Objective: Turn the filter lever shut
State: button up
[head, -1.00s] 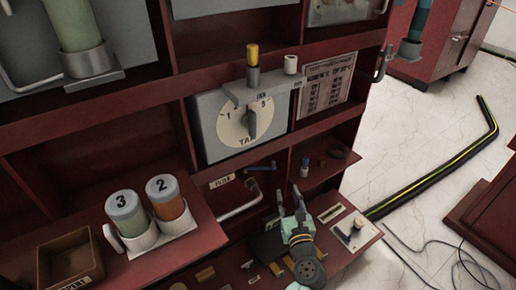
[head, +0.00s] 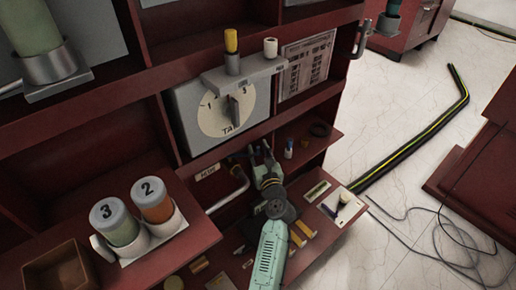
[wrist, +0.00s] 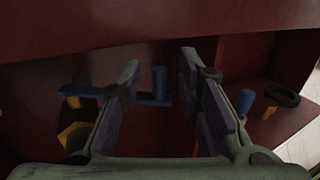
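The filter lever is a blue bar with an upright blue peg at its right end (wrist: 160,82). In the wrist view it lies across the shelf recess, with yellow fittings (wrist: 74,137) at its left. My gripper (wrist: 161,62) is open, and the peg appears between its two fingers. I see no clear contact, and the distance is hard to judge in the dark. In the head view my gripper (head: 259,149) reaches into the recess right of the filter label (head: 207,171) and pale pipe (head: 232,194); it hides most of the lever there.
A red shelf edge (wrist: 150,28) runs across above the fingers in the wrist view. A tap dial (head: 227,112) sits above the recess. Numbered canisters (head: 117,220) stand at left.

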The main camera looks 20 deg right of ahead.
jog(key=shift+w, duration=0.4)
jog(key=shift+c, duration=0.3)
grip_shut()
jog(key=shift+a, duration=0.1)
jog(key=shift+a, duration=0.1)
